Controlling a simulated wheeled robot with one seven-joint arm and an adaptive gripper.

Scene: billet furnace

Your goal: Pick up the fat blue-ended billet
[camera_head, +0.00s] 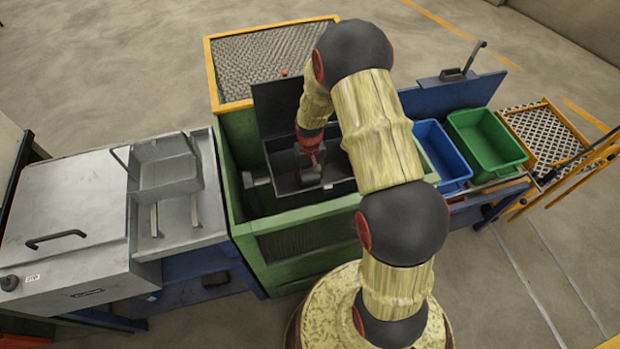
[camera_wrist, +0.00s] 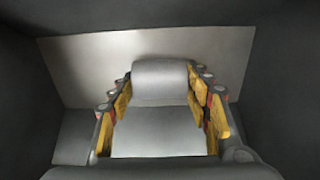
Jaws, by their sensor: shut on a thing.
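My gripper (camera_head: 312,172) reaches down into a grey metal trough (camera_head: 285,181) inside the green-walled machine. In the wrist view my gripper (camera_wrist: 158,90) has its yellow-padded fingers on both sides of a plain grey, rounded billet (camera_wrist: 162,75), shut on it. The billet lies crosswise in the picture. No blue end shows on it, so I cannot tell its end colour. Below it in the wrist view is a flat grey surface. In the head view the billet is too small and hidden to make out.
Green machine walls (camera_head: 235,190) surround the trough, with a dark upright panel (camera_head: 277,108) behind. A grey tilted tray (camera_head: 166,168) and a lidded metal box (camera_head: 65,215) stand left. A blue bin (camera_head: 440,152) and a green bin (camera_head: 487,140) stand right.

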